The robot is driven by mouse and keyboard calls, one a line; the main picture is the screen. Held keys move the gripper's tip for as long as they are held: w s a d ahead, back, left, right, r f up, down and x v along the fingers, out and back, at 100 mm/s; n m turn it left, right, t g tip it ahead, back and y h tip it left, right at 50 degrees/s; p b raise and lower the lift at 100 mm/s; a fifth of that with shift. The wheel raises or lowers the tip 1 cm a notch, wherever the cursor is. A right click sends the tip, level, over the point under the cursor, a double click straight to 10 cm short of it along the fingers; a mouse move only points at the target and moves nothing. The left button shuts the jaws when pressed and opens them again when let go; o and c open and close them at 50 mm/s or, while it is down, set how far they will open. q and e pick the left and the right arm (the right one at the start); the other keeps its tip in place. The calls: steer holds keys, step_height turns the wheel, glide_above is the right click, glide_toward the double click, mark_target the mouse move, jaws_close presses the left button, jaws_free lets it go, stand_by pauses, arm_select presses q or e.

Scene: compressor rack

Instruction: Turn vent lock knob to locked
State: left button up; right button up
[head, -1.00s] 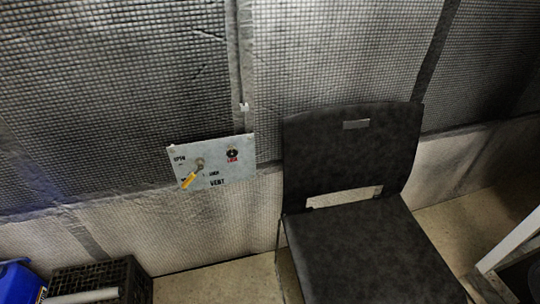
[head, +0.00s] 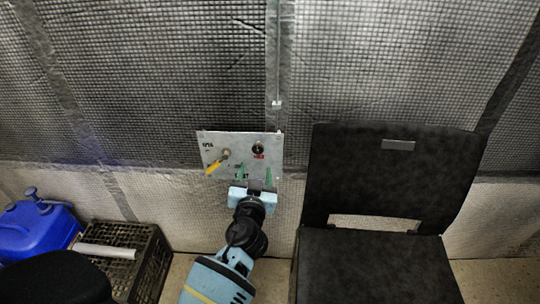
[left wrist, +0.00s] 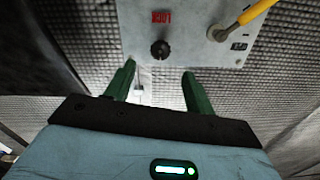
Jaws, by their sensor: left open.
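A grey vent panel (head: 240,140) is on the quilted wall, with a yellow-handled lever (head: 214,168) at its left. The black lock knob (head: 258,149) is at the panel's upper right, beside a red LOCK label. In the left wrist view the panel appears upside down and the knob (left wrist: 160,50) lies just beyond and between the fingertips. My left gripper (head: 255,170) is in front of the panel's lower right, below the knob. Its green fingers (left wrist: 158,70) are open with nothing between them, apart from the knob. My right gripper is not in view.
A black chair (head: 385,200) stands close to the right of my left arm. A black crate (head: 150,270) with a white tube (head: 105,251) and a blue jug (head: 40,230) are at lower left. The yellow lever (left wrist: 258,12) is near the gripper.

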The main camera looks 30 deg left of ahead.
mark_target(258, 150)
arm_select(q)
steer(key=shift+x, duration=3.9)
steer(key=c, duration=1)
